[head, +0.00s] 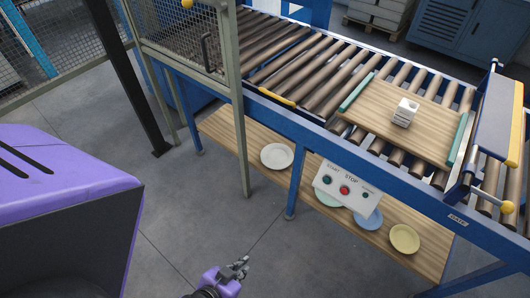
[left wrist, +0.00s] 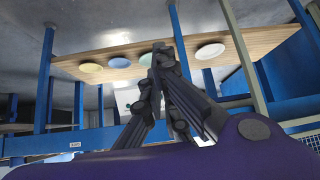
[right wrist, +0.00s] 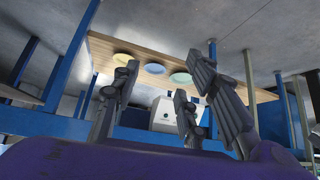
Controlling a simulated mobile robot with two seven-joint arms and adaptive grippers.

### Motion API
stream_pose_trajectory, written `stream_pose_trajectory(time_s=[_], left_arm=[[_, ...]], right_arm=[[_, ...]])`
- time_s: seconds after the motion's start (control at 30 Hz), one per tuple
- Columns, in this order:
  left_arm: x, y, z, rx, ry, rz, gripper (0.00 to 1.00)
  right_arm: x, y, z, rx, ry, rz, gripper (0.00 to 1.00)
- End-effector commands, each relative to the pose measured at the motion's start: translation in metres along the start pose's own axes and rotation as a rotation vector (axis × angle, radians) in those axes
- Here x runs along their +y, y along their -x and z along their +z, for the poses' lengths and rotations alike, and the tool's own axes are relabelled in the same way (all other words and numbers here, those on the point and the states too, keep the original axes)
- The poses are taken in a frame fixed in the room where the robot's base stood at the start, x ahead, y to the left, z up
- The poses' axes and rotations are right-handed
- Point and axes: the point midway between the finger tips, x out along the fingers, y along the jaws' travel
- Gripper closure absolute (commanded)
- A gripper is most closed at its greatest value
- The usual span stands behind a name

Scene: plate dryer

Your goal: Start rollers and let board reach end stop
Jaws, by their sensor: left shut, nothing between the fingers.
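The wooden board (head: 385,108) with green end strips lies on the roller conveyor (head: 300,62), bearing a small white stack (head: 405,112). Its right strip is close to the blue-and-yellow end stop (head: 503,112); I cannot tell whether they touch. The white control panel (head: 346,188) on the conveyor's front has a dark green button (head: 327,180) at left, a red STOP button (head: 344,190) in the middle and another dark button at right. My left gripper (head: 242,264) is shut and empty, apart from the panel, below and left of it. In the right wrist view my right gripper (right wrist: 163,62) is open and empty.
A wooden lower shelf (head: 225,127) under the conveyor holds several plates, including a white one (head: 277,156) and a yellow one (head: 404,239). A mesh guard (head: 180,38) and posts stand at the left. The grey floor (head: 205,190) before the conveyor is clear.

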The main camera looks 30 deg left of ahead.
Motion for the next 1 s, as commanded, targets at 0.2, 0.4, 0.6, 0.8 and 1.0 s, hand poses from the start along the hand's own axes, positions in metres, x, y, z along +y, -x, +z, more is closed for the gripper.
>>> stream_pose_trajectory(time_s=[0.2,0.4,0.6,0.8,1.0], left_arm=[[0.011,-0.094,0.014,0.045,0.011,0.016,1.0],[0.019,-0.167,-0.03,0.204,0.085,0.029,1.0],[0.028,-0.225,-0.091,0.404,0.209,0.061,1.0],[0.038,-0.268,-0.159,0.63,0.385,0.135,1.0],[0.042,-0.288,-0.219,0.866,0.614,0.271,1.0]], right_arm=[[0.0,-0.038,0.099,-0.125,0.0,-0.003,0.6],[0.001,-0.069,0.138,-0.153,0.003,-0.002,0.6],[0.003,-0.102,0.163,-0.162,0.007,0.0,0.6],[0.005,-0.138,0.183,-0.164,0.011,0.002,0.6],[0.008,-0.172,0.195,-0.158,0.016,0.005,0.6]])
